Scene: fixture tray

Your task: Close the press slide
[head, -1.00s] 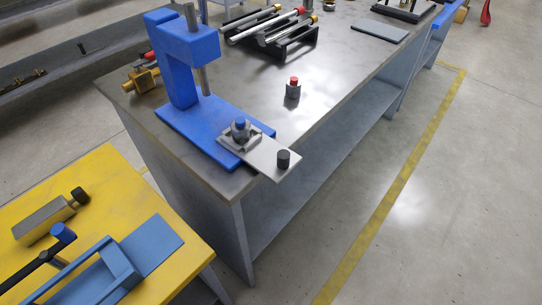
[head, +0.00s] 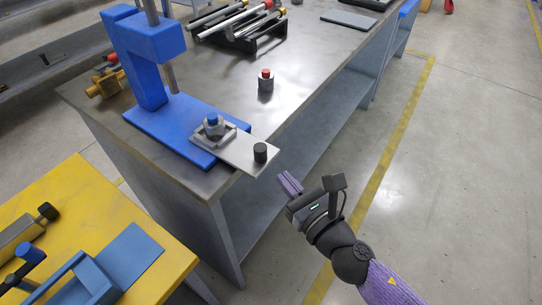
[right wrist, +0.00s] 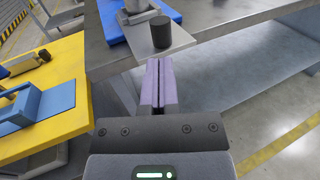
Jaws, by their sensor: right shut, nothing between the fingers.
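The blue press (head: 150,62) stands on the grey workbench, its upright column over a blue base. Its flat silver slide (head: 243,151) sticks out over the bench's front edge, with a black knob (head: 260,152) near its outer end. A grey nest with a blue-topped part (head: 212,122) sits on the slide's inner end, over the base. My right gripper (head: 287,182) is shut and empty, off the bench edge, a little short of the knob and apart from it. In the right wrist view the black knob (right wrist: 161,32) is just beyond the purple fingertips (right wrist: 160,62). My left gripper is not in view.
A red-topped part (head: 266,81) stands on the bench right of the press. A rack of rods (head: 262,36) lies behind. A yellow table (head: 90,200) with a blue fixture (head: 92,280) is at front left. The floor right of the bench is clear.

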